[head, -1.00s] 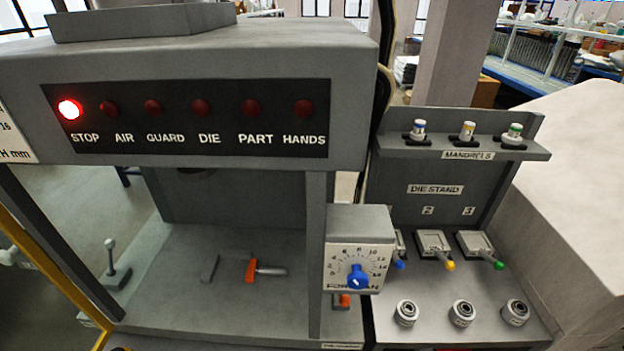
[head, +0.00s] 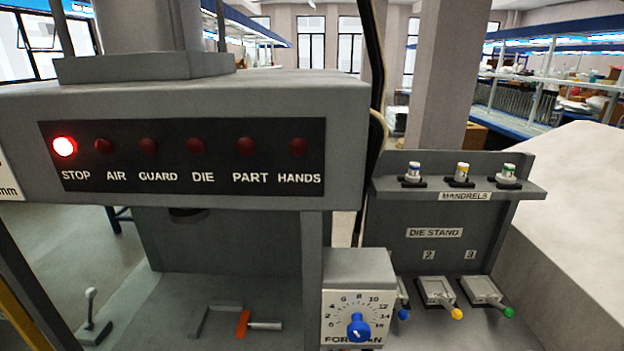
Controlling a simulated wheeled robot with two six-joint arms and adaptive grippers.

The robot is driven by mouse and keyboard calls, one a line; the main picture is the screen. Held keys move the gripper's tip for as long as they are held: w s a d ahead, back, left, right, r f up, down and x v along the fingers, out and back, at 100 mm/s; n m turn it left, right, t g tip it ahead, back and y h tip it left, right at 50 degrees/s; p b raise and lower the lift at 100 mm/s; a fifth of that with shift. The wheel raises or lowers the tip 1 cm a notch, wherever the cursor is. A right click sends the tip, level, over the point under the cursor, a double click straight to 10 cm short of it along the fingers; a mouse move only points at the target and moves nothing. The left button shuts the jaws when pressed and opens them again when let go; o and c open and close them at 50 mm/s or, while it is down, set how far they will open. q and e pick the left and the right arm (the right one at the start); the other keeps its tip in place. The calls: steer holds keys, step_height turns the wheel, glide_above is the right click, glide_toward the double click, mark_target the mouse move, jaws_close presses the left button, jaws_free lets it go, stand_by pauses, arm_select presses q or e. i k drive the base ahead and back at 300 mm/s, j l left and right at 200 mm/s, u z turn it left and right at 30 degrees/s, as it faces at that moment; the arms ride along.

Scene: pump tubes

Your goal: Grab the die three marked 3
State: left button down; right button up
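The die stand (head: 436,215) is a grey rack at the right of the head view. The plate marked 3 (head: 470,255) is on its back panel. Below and slightly right of that plate sits a flat grey die with a green-tipped handle (head: 482,290), in line with the 3. Left of it, below the plate marked 2 (head: 429,256), is a similar die with a yellow-tipped handle (head: 436,290). A blue handle tip (head: 404,314) shows farther left, its die mostly hidden by the dial box. Neither of my grippers is in view.
The dial box (head: 358,270) with a blue knob stands left of the dies. The press (head: 200,90) fills the left, its STOP lamp (head: 64,146) lit red. Several mandrels (head: 461,174) stand on the shelf above the dies. A pale block (head: 565,205) borders the right.

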mark_target(480, 289)
steer(key=z, duration=1.35)
